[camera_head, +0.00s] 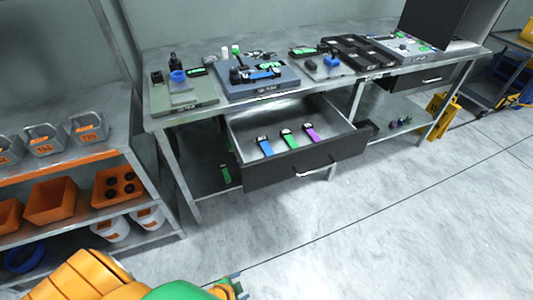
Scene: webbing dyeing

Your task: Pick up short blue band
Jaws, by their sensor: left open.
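A short blue band (265,146) with a dark end lies in the open drawer (340,152) under the workbench. It is the leftmost of three bands there, beside a green band (289,139) and a purple band (311,133). My left gripper (230,288) shows small at the bottom edge, beyond my orange and green arm. It is open, over the floor, well apart from the drawer and the bands. Much of it is cut off or hidden. My right gripper is out of view.
The metal workbench (150,122) carries fixtures, black trays and a blue ring (178,76). A shelf rack (165,215) with grey baskets and orange bins stands at the left. The drawer front juts out over the floor.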

